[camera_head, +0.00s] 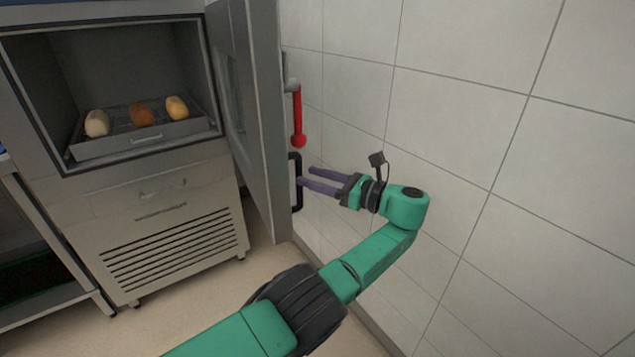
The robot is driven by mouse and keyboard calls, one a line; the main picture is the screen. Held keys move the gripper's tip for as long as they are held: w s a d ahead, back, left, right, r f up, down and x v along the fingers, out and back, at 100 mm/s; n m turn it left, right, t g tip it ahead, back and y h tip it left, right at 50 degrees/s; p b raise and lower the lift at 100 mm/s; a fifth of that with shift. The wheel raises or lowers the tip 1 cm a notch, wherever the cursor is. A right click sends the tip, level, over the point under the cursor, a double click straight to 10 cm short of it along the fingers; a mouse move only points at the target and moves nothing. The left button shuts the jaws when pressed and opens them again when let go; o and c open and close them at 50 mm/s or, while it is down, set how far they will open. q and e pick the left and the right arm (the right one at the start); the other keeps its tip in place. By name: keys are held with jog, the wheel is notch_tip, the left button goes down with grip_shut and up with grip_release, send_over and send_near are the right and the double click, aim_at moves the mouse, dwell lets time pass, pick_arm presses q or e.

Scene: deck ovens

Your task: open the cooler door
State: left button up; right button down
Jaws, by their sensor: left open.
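The cooler door (262,95) stands swung wide open at the right of the cabinet, seen nearly edge-on. A black handle (297,204) is on the door's outer side near its lower part. My left gripper (306,177) is open, with two purple-grey fingers pointing left at the handle. The fingertips are very close to the handle; I cannot tell whether they touch it. The cooler's inside is exposed, with a metal tray (150,143) bearing several bread-like pieces. My right gripper does not show.
A red lever (298,115) with a rounded end hangs above the handle. A tiled wall (470,130) stands close on the right. A vented lower panel (170,255) is under the cooler opening. Some bare floor (190,310) shows in front.

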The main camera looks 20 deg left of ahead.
pick_arm(q)
jog(key=d, duration=0.1)
jog(key=d+b, duration=0.1)
jog(key=d, duration=0.1)
jog(key=shift+s, duration=0.25)
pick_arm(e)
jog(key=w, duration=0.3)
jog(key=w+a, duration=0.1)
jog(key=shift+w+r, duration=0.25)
